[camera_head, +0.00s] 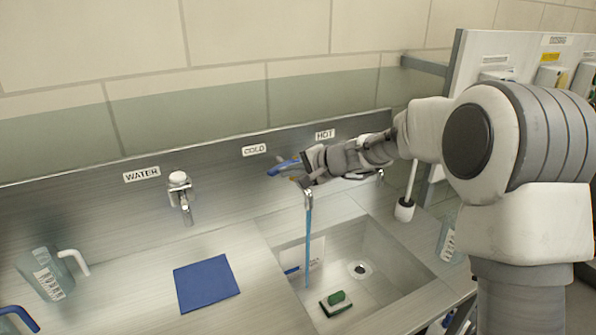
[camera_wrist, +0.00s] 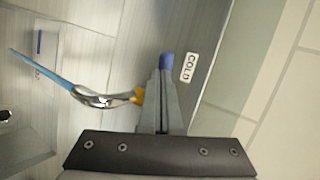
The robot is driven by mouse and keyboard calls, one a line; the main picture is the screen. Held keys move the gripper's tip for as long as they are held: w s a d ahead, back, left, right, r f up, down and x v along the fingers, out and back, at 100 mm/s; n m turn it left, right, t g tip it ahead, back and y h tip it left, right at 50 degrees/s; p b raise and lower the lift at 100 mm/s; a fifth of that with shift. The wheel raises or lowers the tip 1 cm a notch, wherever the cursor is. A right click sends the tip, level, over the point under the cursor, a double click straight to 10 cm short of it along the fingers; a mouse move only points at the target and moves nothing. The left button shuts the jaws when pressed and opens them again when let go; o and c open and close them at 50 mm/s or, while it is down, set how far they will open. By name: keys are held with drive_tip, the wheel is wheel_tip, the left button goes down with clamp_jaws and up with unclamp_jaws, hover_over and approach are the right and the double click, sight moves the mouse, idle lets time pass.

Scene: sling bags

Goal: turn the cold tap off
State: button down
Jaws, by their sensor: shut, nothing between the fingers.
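The cold tap's blue lever (camera_head: 283,167) sticks out to the left below the COLD label (camera_head: 254,150). Its chrome spout (camera_head: 308,198) pours a blue stream of water (camera_head: 308,250) into the sink. My gripper (camera_head: 305,160) is shut and empty, right at the lever. In the wrist view my gripper's closed fingers (camera_wrist: 163,80) cover most of the lever, and only its blue tip (camera_wrist: 166,61) shows past them. The spout (camera_wrist: 105,98), a yellow part (camera_wrist: 138,95) and the stream (camera_wrist: 40,68) lie left of the fingers. I cannot tell whether the fingers touch the lever.
The HOT label (camera_head: 325,134) is to the right, its tap partly behind my arm. The WATER tap (camera_head: 180,190) stands left. The sink (camera_head: 385,250) holds a green-and-white brush or sponge (camera_head: 336,303). A blue cloth (camera_head: 206,284) lies on the counter. A brush holder (camera_head: 404,209) stands right.

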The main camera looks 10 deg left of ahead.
sight(274, 169)
drive_tip(key=shift+a+f, duration=0.1)
drive_tip(key=shift+a, duration=0.05)
drive_tip(key=b, duration=0.1)
drive_tip(key=a+m+t+b, duration=0.1)
drive_tip(key=b, duration=0.1)
drive_tip(key=shift+a+f+h, duration=0.1)
drive_tip(key=shift+f+h, duration=0.15)
drive_tip(key=shift+h, duration=0.15)
drive_tip(key=shift+w+a+r+m+t+h+b, duration=0.15)
drive_tip(key=shift+a+m+t+h+b, duration=0.35)
drive_tip(key=shift+m+b, duration=0.3)
drive_tip(key=shift+w+a+r, duration=0.15)
drive_tip(key=shift+w+a, duration=0.05)
drive_tip(key=shift+a, duration=0.3)
drive_tip(key=shift+d, duration=0.1)
